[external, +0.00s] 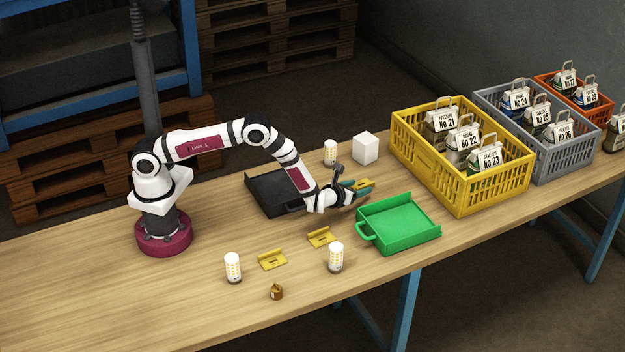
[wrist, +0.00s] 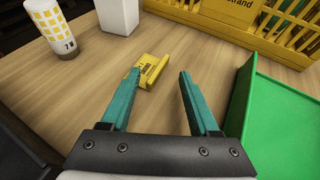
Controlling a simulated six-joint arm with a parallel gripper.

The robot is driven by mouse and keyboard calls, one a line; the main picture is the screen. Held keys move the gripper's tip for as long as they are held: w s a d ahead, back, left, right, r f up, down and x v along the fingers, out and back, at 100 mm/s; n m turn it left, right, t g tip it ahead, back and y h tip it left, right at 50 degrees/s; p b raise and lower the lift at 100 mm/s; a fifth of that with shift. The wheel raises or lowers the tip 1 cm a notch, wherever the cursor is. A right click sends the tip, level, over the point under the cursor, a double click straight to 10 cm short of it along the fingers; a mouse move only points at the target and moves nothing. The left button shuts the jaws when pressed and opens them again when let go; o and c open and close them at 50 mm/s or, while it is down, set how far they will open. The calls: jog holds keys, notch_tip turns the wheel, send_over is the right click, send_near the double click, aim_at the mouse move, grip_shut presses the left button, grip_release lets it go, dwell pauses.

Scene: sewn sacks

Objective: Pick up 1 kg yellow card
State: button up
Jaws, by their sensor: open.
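A small yellow card (wrist: 152,72) with a raised edge and dark print lies on the table in the wrist view; the print is too small to read. In the external view this card (external: 363,183) shows partly behind my fingers. My gripper (external: 357,188) is open, low over the table between the black and green trays. In the wrist view its two teal fingers (wrist: 160,76) point toward the card, which lies near the left fingertip, and nothing is held. Two more yellow cards lie at the front, one on the left (external: 272,260) and one on the right (external: 321,237).
A green tray (external: 400,246) is close on the right, and a black tray (external: 262,193) lies behind my forearm. A white block (external: 365,148) and a yellow-patterned white cylinder (external: 330,153) stand behind. A yellow crate (external: 480,199) of sacks stands right. Two similar cylinders and a small brown object (external: 276,292) are in front.

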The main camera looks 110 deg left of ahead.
aim_at(366, 184)
jog(key=x, duration=0.4)
jog(key=shift+a+f, duration=0.1)
jog(key=shift+a, duration=0.1)
grip_shut()
